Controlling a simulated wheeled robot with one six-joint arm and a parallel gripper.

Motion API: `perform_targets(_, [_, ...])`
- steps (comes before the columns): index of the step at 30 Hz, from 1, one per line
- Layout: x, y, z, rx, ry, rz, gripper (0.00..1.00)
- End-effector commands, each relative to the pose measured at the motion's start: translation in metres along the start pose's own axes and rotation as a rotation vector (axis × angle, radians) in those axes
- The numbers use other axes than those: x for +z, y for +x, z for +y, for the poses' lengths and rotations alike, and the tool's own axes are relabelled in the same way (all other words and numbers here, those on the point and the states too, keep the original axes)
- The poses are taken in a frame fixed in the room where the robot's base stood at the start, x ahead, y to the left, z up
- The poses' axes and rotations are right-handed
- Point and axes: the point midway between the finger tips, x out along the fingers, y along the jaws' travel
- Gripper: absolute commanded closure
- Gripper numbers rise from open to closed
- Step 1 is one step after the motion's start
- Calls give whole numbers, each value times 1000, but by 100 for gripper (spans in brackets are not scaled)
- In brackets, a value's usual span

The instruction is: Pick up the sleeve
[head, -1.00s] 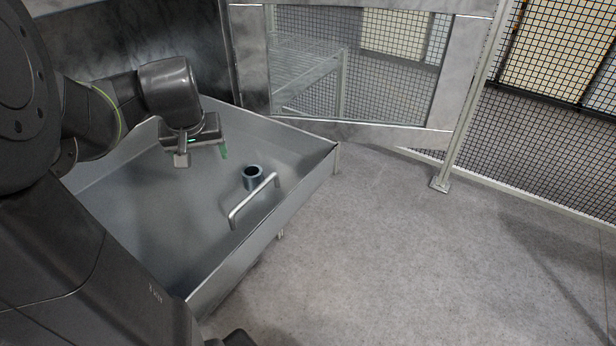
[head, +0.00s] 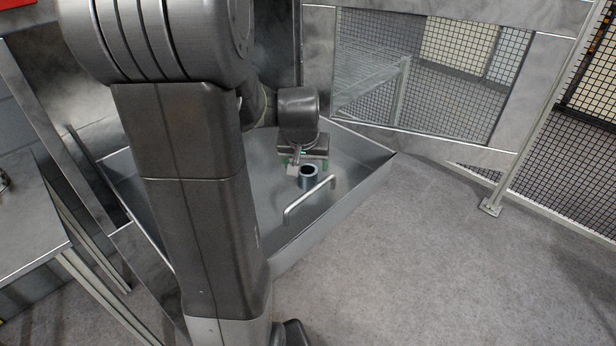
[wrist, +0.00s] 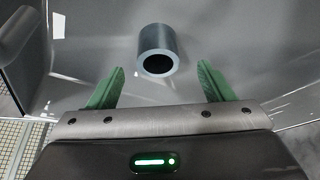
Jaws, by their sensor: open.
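The sleeve (head: 309,178) is a short, dark blue-grey hollow cylinder standing in a metal tray (head: 345,200), close to the tray's handle. In the wrist view the sleeve (wrist: 158,50) lies ahead of my gripper (wrist: 161,80), roughly midway between the lines of the two green fingers. The fingers are apart and nothing is between them. In the head view my gripper (head: 297,166) is just behind and to the left of the sleeve. Whether any finger touches it cannot be told there.
A bar handle (head: 309,198) rises at the tray's near right side, next to the sleeve. A mesh fence (head: 440,90) stands behind the tray. A metal table (head: 25,220) is at the left. The floor (head: 430,260) at the right is clear.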

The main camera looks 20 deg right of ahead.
Motion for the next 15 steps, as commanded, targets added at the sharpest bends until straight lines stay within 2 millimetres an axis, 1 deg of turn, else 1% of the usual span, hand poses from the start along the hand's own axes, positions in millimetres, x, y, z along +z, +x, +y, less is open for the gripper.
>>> perform_targets(5, [0, 11, 1, 0, 1, -3, 26])
perform_targets(12, [0, 41, 3, 1, 1, -3, 26])
perform_targets(15, [-1, 49, 3, 1, 0, -2, 26])
